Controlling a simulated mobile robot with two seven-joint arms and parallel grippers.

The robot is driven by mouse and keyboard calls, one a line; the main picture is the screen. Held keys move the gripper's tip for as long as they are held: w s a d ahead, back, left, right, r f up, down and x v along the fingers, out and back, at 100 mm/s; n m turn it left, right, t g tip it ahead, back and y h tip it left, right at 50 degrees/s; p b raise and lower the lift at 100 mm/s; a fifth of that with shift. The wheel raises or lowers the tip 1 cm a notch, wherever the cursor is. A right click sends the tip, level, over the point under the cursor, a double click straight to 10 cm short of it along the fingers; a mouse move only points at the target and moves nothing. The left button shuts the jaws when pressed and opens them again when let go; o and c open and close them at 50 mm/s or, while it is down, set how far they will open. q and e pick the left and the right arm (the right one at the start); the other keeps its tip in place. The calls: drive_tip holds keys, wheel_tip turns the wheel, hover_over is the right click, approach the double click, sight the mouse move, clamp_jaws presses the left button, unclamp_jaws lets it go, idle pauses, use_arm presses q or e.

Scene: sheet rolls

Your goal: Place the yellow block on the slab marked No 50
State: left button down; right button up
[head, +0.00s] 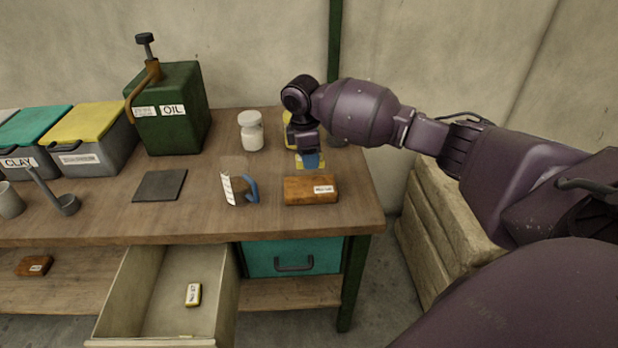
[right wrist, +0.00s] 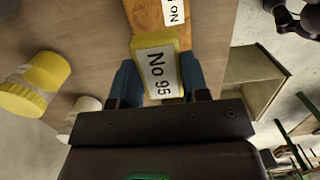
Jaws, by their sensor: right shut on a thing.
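My right gripper (head: 309,158) is shut on a yellow block, held above the workbench. The block (right wrist: 158,68) shows in the right wrist view between blue fingertips, with a white label reading "No 95". A brown wooden slab (head: 298,191) lies on the bench near its front right, just in front of the gripper. My left gripper is not in view.
A measuring jug (head: 231,188) with a blue handle stands left of the slab. A white jar (head: 250,132) and a yellow container (head: 289,130) stand behind. A dark flat plate (head: 160,186) lies further left. The open drawer (head: 140,285) holds a small yellow labelled block (head: 193,291).

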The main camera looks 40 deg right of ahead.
sight(312, 184)
drive_tip(key=shift+f, duration=0.65)
wheel_tip(312, 184, down, 5)
drive_tip(key=shift+f+b, duration=0.15)
drive_tip(key=shift+b, duration=0.45)
drive_tip(key=shift+f, duration=0.2)
drive_tip(key=shift+r, duration=0.1)
